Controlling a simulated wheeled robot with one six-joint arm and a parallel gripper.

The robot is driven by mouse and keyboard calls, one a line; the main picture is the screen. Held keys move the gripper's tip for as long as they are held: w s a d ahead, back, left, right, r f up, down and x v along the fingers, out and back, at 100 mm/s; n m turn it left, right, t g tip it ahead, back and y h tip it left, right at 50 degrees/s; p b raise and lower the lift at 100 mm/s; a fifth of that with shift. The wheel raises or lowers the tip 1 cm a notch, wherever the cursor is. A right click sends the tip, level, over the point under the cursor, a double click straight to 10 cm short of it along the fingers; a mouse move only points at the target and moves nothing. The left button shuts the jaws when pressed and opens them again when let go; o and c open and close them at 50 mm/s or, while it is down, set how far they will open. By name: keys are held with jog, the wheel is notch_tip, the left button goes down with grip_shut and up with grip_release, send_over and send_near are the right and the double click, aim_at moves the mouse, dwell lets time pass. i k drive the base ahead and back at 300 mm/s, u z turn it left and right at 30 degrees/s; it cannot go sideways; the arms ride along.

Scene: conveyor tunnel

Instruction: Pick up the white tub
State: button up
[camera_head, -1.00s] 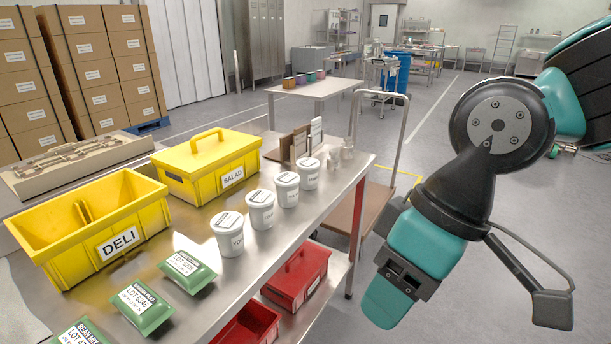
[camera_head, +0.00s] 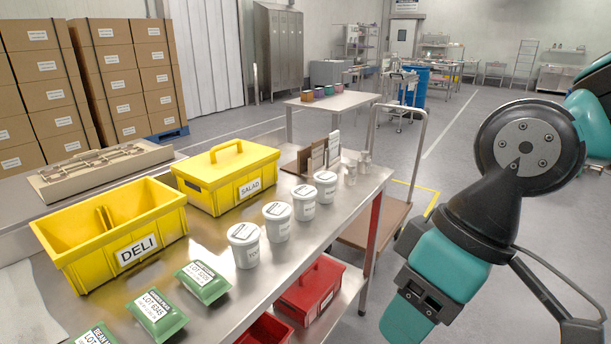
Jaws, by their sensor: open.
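Several white tubs with printed labels stand upright in a row along the right side of the metal table. The nearest tub (camera_head: 244,252) is the largest in view; behind it are a second tub (camera_head: 277,226), a third (camera_head: 303,207) and the farthest (camera_head: 325,190). They look alike, and I cannot tell which one is meant.
On the metal table (camera_head: 220,314) are a yellow DELI bin (camera_head: 88,270), a closed yellow SALAD box (camera_head: 215,196), green packets (camera_head: 203,281) and upright boards (camera_head: 318,155). Red boxes (camera_head: 311,290) sit on the lower shelf. A cart (camera_head: 368,226) stands beyond the table; floor at right is clear.

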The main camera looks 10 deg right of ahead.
aim_at(325, 181)
jog(key=z, duration=0.7)
jog(key=i, duration=1.3)
jog(key=u, duration=0.7)
